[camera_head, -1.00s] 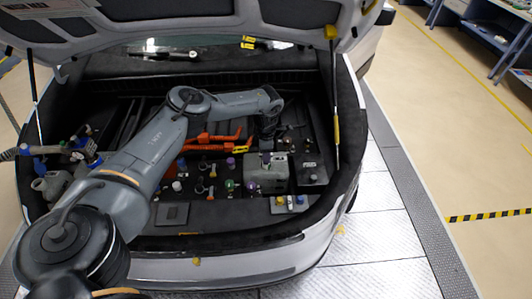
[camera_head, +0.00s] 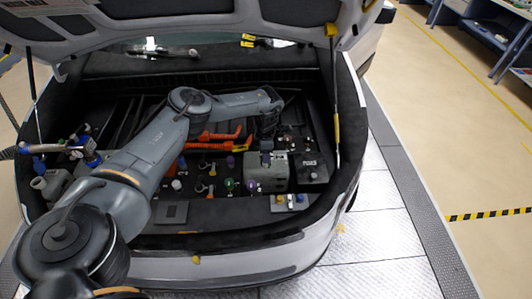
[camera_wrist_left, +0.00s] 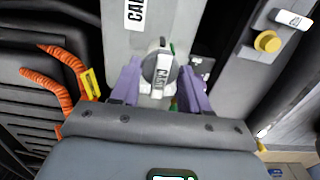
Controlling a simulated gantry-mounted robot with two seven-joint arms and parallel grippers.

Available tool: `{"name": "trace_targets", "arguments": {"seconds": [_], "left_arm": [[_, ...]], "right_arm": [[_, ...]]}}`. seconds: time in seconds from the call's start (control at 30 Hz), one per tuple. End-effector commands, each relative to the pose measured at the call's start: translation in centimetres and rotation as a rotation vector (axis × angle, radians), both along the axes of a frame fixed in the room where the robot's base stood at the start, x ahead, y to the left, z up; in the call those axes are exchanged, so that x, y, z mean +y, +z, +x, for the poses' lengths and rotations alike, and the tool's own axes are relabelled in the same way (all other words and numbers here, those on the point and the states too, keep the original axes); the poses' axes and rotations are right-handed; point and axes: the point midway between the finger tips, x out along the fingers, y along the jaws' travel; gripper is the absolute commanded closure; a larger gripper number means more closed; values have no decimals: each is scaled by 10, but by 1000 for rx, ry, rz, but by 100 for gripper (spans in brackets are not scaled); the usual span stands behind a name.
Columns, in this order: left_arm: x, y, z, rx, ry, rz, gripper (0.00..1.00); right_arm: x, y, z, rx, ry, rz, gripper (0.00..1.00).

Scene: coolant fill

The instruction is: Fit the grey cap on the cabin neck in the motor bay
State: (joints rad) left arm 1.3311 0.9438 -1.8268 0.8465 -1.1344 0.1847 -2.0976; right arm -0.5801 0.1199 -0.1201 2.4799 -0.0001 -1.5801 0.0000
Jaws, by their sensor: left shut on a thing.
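The grey cap (camera_wrist_left: 160,76) shows in the left wrist view, round with a pale bar lettered "CAB" across its top. My left gripper (camera_wrist_left: 158,86) is shut on it, with one purple finger on each side. In the head view my left gripper (camera_head: 267,155) points down over the grey tank (camera_head: 267,180) in the motor bay. The cabin neck is hidden under the cap and fingers, so I cannot tell whether the cap is seated. My right gripper is not in view.
Orange cables (camera_head: 214,140) run to the left of the tank. A yellow cap (camera_wrist_left: 267,42) is on a grey part at the right of the wrist view. Several small coloured caps stand left of the tank. The raised hood (camera_head: 200,22) hangs above the bay.

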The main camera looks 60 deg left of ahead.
Motion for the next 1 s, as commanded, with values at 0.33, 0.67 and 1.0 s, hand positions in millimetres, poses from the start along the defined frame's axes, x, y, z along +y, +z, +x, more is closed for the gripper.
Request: {"name": "trace_targets", "arguments": {"seconds": [0.33,0.67,1.0], "left_arm": [[0,-10,0,0,0,0,84],[0,-18,0,1,0,0,84],[0,-18,0,0,0,0,25]], "right_arm": [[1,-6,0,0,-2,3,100],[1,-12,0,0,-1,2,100],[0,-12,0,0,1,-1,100]]}}
